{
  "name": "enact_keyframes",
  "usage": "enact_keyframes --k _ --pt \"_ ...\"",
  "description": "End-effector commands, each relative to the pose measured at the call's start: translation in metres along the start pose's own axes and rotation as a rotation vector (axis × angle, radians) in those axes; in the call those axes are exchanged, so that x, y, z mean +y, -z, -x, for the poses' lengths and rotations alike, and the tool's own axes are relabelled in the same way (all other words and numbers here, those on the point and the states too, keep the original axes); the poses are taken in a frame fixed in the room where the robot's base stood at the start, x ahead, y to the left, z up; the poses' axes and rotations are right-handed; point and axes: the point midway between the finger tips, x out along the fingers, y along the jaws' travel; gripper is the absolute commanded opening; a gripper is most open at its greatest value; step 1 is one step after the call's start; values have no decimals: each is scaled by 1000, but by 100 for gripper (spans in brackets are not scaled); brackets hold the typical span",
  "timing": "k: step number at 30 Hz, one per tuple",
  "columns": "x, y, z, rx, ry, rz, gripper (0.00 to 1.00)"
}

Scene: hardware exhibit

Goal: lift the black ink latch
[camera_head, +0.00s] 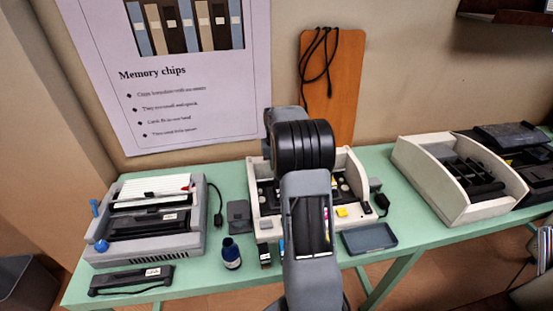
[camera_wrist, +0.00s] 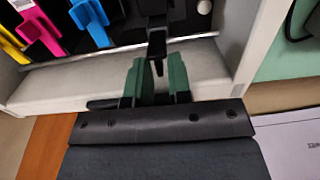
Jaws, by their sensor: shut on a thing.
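The black ink latch (camera_wrist: 156,38) is at the upper middle of the wrist view, with its narrow end reaching down between my fingertips. My gripper (camera_wrist: 159,68), with green fingers, is closed on that narrow end. A blue latch (camera_wrist: 88,14), a magenta latch (camera_wrist: 42,34) and a yellow latch (camera_wrist: 12,44) stand in a row to its left. In the head view the open printer (camera_head: 352,165) with its pale housing stands mid-table, partly behind my arm. My gripper and the black latch are hidden there, while a yellow piece (camera_head: 341,212) shows.
A grey machine (camera_head: 145,255) stands at left on the green table (camera_head: 215,272), with a dark bottle (camera_head: 231,253) to its right. A grey tray (camera_head: 369,239) lies right of my arm. Another pale open machine (camera_head: 420,170) stands further right. The wall is close behind.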

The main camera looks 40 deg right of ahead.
Motion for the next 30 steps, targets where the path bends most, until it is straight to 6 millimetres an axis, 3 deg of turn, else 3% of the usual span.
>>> enact_keyframes --k 7,8,11,22,30 --pt "0 1 0 4 0 0 0" --pt "0 1 0 4 0 0 22" --pt "0 0 0 3 0 0 31" --pt "0 1 9 5 0 0 32" --pt "0 1 59 9 0 0 32"
